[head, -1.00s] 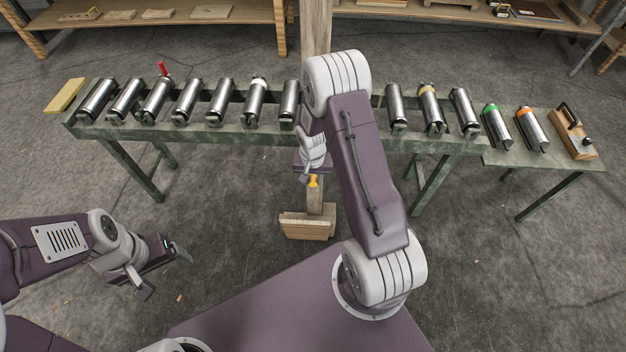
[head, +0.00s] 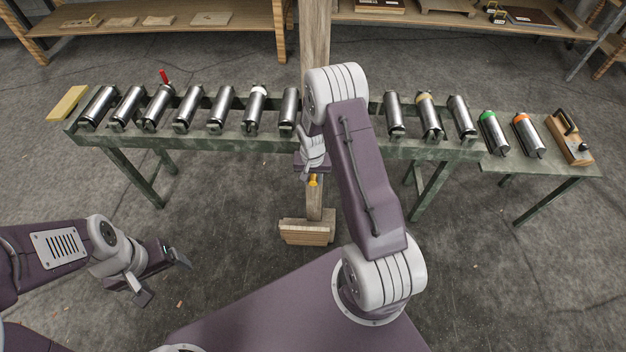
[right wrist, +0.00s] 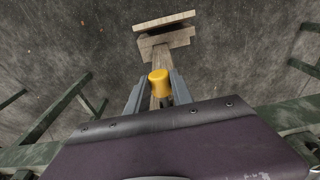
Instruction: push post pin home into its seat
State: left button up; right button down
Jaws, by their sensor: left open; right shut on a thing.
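The yellow-headed post pin (head: 313,181) is at the upright wooden post (head: 316,40), low on its near side. In the right wrist view the yellow pin head (right wrist: 158,80) sits between the two fingers, with a dark part beside it. My right gripper (right wrist: 159,88) is shut on the pin; in the head view my own wrist partly hides it. The seat is hidden, so how deep the pin sits cannot be told. My left gripper (head: 164,276) is open and empty, low at the left, well away from the post.
A green roller table (head: 245,143) with several steel rollers runs behind the post. A wooden block with a black handle (head: 572,147) sits at its right end, a yellow block (head: 67,103) at its left. The post stands on a wooden foot (head: 304,232).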

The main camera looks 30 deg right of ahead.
jog(key=shift+w+d, duration=0.4)
jog(key=shift+w, duration=0.25)
jog(key=shift+w, duration=0.1)
jog(key=c, duration=1)
grip_release()
jog(key=shift+w+r, duration=0.1)
jog(key=shift+c, duration=0.2)
jog(key=shift+r, duration=0.1)
jog(key=r+p, duration=0.1)
jog(key=r, duration=0.4)
jog(key=s+r+p, duration=0.1)
jog(key=r, duration=0.2)
jog(key=shift+s+a+r+p, duration=0.1)
jog(key=shift+a+r+p, duration=0.2)
jog(key=shift+r+p, duration=0.05)
